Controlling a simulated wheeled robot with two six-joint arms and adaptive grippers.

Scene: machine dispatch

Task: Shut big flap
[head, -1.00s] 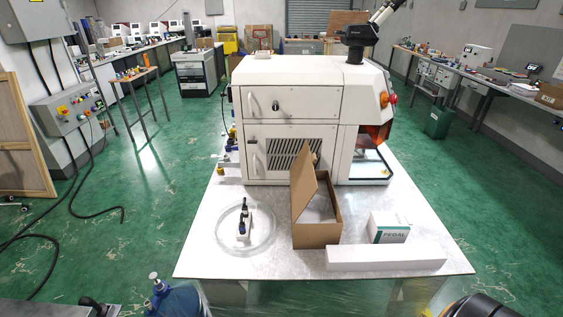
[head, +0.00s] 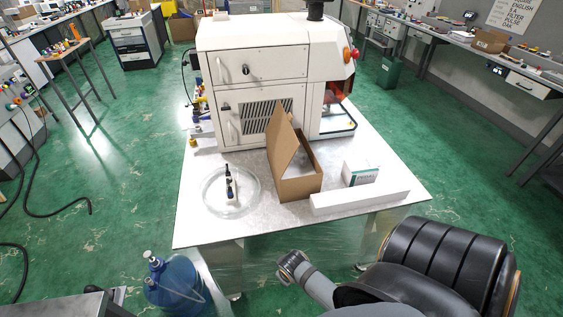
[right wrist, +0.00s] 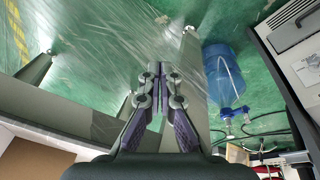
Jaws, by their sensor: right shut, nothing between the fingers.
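The open brown cardboard box (head: 300,187) stands on the metal-topped table. Its big flap (head: 281,145) stands up along the box's left side, leaning slightly over the opening. My right gripper (head: 289,263) is low in front of the table's near edge, below the box and apart from it. In the right wrist view my right gripper (right wrist: 160,78) has its fingers together with nothing between them. Brown cardboard (right wrist: 30,160) shows in that view's lower left corner. My left gripper is not in view.
A white long box (head: 360,198) and a small pedal box (head: 360,173) sit right of the cardboard box. A round clear dish (head: 207,203) lies to its left. A white machine (head: 265,75) stands behind. A blue water bottle (head: 178,283) and a black chair (head: 440,260) flank the table's front.

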